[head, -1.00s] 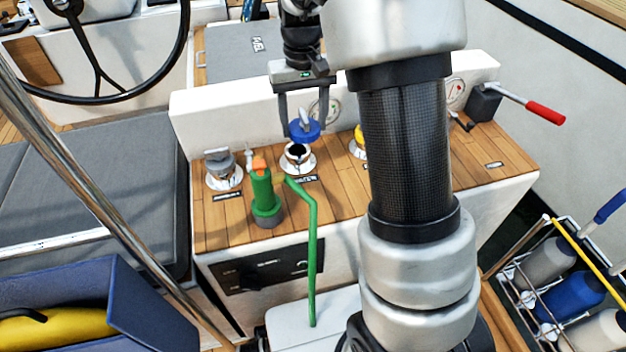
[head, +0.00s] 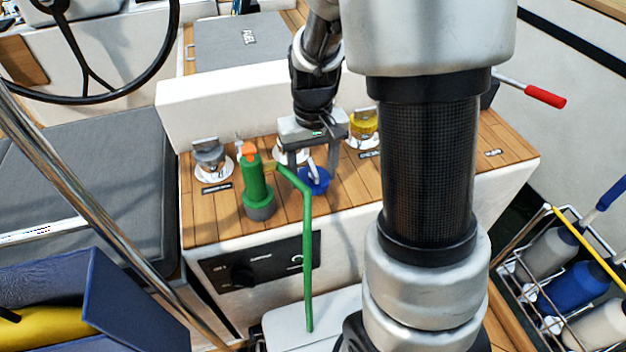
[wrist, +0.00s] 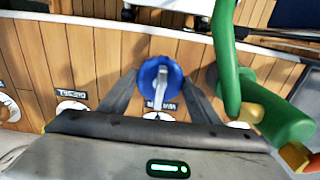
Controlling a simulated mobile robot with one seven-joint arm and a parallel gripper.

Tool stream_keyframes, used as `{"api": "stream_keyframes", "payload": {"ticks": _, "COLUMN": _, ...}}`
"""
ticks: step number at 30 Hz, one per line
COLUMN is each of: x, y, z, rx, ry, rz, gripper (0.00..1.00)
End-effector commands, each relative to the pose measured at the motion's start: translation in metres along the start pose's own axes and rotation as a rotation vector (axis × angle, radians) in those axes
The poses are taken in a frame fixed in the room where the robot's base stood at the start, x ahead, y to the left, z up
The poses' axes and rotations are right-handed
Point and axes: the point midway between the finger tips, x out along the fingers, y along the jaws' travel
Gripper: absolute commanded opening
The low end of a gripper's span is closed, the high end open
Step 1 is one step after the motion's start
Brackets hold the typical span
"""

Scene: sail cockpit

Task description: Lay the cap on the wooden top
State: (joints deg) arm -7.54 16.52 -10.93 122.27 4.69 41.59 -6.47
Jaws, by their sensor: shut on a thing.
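The blue cap (head: 316,184) with a pale upright handle is held between the fingers of my gripper (head: 305,172), low over the wooden top (head: 348,203). In the wrist view, the blue cap (wrist: 158,76) sits between the two fingertips, with the wood planks behind it. I cannot tell whether the cap touches the wood. The filler opening (head: 290,152) is behind the gripper and mostly hidden by it.
A green pump (head: 255,185) with a green hose (head: 307,240) stands close left of the gripper; the hose passes just beside the cap. A grey-capped filler (head: 210,158) and a yellow-capped filler (head: 364,127) flank the opening. Bare planks lie right of the cap.

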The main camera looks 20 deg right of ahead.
Motion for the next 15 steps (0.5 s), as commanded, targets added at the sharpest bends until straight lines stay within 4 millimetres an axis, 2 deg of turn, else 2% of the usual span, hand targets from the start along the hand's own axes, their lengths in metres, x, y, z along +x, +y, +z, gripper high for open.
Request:
{"api": "stream_keyframes", "payload": {"ticks": 1, "x": 0.012, "y": 0.000, "z": 0.000, "rx": 0.000, "ry": -0.002, "rz": 0.000, "gripper": 0.30}}
{"api": "stream_keyframes", "payload": {"ticks": 3, "x": 0.020, "y": 0.000, "z": 0.000, "rx": 0.000, "ry": -0.002, "rz": 0.001, "gripper": 0.30}}
{"api": "stream_keyframes", "payload": {"ticks": 15, "x": 0.025, "y": 0.000, "z": 0.000, "rx": 0.000, "ry": 0.001, "rz": 0.000, "gripper": 0.30}}
